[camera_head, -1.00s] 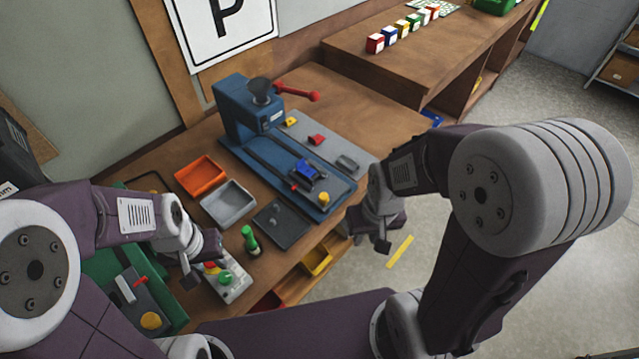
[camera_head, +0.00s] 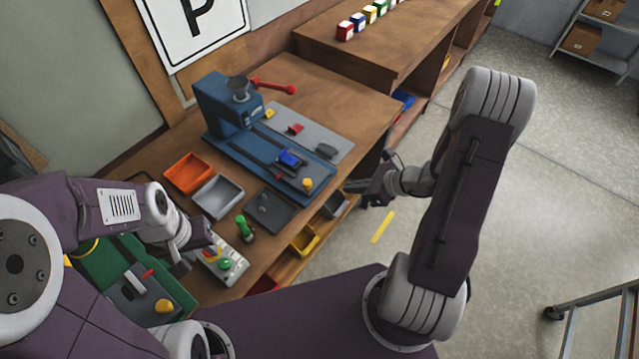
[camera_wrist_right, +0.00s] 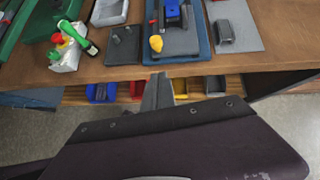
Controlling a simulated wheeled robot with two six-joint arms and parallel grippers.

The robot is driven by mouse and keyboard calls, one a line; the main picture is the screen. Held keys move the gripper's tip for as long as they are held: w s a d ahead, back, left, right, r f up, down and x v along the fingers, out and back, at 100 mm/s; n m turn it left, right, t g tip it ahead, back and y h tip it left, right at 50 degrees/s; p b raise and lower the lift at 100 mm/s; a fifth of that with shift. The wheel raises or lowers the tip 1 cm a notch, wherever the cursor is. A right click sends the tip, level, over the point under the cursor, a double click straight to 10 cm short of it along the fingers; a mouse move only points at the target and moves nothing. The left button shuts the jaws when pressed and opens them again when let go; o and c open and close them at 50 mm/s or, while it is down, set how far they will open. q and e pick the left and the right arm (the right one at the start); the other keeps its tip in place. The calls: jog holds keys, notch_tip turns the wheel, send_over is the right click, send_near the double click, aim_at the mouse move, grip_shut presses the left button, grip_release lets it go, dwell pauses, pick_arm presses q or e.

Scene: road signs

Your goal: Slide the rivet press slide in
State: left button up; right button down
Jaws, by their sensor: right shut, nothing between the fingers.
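The blue rivet press (camera_head: 228,110) with its red lever (camera_head: 272,86) stands on the wooden bench. Its slide, carrying a blue block (camera_head: 289,158), sits on the rail at the front end of the base, away from the press head. A yellow knob (camera_head: 308,184) is at the slide's near end; the knob also shows in the right wrist view (camera_wrist_right: 156,43). My right gripper (camera_head: 357,186) is shut and empty, off the bench's front edge, apart from the knob. It shows in the wrist view (camera_wrist_right: 158,82). My left gripper (camera_head: 196,255) is by the button box; its jaws are unclear.
An orange tray (camera_head: 188,172), a grey tray (camera_head: 218,195) and a dark plate (camera_head: 270,211) lie left of the press. Coloured bins (camera_head: 304,240) sit under the bench edge.

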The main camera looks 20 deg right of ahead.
jog(key=p+x, duration=0.1)
jog(key=x, duration=0.3)
jog(key=r+p+x, duration=0.1)
jog(key=x, duration=0.3)
jog(key=w+a+p+x, duration=0.1)
jog(key=x, duration=0.3)
jog(key=shift+a+r, duration=0.1)
jog(key=shift+r, duration=0.35)
jog(key=shift+w+f, duration=0.1)
